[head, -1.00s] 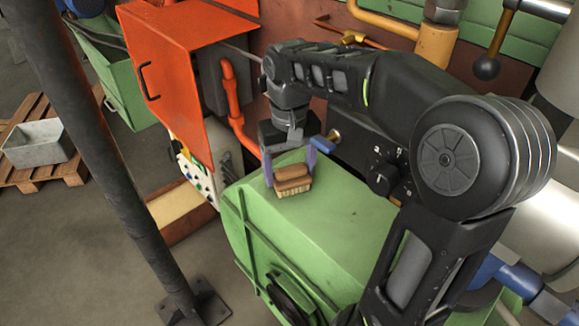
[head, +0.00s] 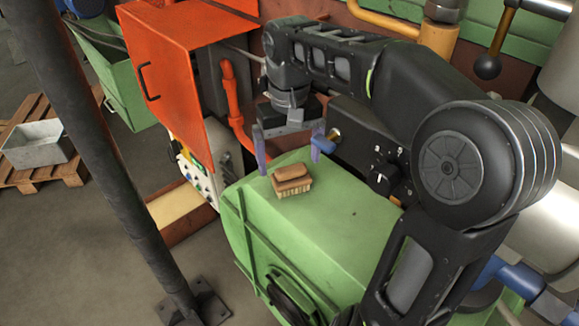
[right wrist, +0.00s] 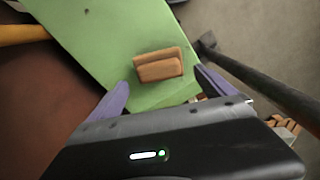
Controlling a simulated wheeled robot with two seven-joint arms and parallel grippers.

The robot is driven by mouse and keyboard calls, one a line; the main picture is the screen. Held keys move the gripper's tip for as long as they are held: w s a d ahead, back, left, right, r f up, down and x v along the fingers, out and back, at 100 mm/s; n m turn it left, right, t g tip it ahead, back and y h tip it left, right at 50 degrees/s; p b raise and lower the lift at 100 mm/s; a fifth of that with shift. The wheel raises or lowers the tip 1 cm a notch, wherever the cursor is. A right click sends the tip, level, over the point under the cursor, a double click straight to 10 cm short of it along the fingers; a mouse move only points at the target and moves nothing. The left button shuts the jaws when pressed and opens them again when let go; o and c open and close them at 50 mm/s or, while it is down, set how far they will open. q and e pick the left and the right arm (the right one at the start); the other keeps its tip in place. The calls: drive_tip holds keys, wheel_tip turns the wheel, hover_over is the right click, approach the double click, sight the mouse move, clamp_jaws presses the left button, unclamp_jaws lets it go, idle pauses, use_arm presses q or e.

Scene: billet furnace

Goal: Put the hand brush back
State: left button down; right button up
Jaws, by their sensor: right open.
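The hand brush (head: 292,180) has a brown wooden back and pale bristles. It stands bristles down on top of the green cabinet (head: 330,222), near its far left edge. My right gripper (head: 289,160) is open and empty, just above and behind the brush, with its two purple fingers spread apart. In the right wrist view the brush (right wrist: 160,64) lies beyond the fingertips (right wrist: 160,84), between their lines and clear of both. My left gripper is not in view.
An open orange cabinet door (head: 180,75) and an orange pipe (head: 230,95) stand behind the gripper. A dark post (head: 110,170) rises at left. A metal bin (head: 38,145) sits on a wooden pallet (head: 70,172). The green top right of the brush is clear.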

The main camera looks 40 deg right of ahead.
sight(290, 164)
wheel_tip(290, 164, up, 4)
drive_tip(key=p, duration=0.2)
drive_tip(key=shift+p, duration=0.3)
drive_tip(key=shift+f, duration=0.1)
